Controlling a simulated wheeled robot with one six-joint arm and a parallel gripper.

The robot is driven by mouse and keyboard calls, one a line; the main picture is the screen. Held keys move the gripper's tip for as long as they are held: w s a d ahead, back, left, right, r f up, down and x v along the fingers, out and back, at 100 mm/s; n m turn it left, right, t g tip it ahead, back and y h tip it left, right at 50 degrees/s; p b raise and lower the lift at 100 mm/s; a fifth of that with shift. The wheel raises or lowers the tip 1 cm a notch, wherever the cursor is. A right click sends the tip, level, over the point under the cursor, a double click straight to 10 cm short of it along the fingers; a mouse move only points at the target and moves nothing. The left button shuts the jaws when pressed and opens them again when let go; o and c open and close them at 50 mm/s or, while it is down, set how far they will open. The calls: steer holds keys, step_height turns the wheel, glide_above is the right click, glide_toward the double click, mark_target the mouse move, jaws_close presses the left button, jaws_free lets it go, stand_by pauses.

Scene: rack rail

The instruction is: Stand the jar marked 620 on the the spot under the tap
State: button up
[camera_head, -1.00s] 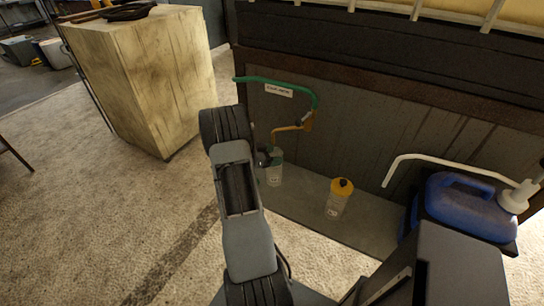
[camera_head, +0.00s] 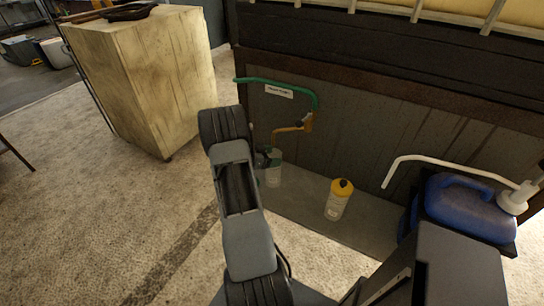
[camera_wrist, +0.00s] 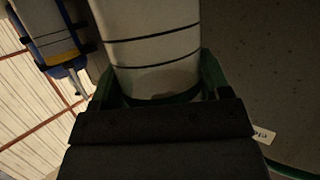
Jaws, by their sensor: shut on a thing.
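My gripper (camera_head: 266,158) is shut on a clear-whitish jar with a dark green top (camera_head: 273,177), low by the panel wall. In the wrist view, this pale jar with dark ring lines (camera_wrist: 150,45) sits between my green fingers (camera_wrist: 155,95). The brass tap (camera_head: 300,126) hangs from a green hose, and its spout end is above the jar in the head view. A second jar, with a yellow top (camera_head: 338,203), stands to the right. No number is readable on either jar. I cannot tell whether the held jar touches the slab, and no marked spot is visible.
The grey slab (camera_head: 300,208) along the wall has free room between the jars. A blue jug (camera_head: 468,210) with a white pipe stands at right. A wooden cabinet (camera_head: 145,85) stands at left. The green hose (camera_head: 285,83) runs above the tap.

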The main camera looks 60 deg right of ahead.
steer(key=shift+f+b, duration=0.3)
steer(key=shift+f, duration=0.3)
steer(key=o, duration=1.3)
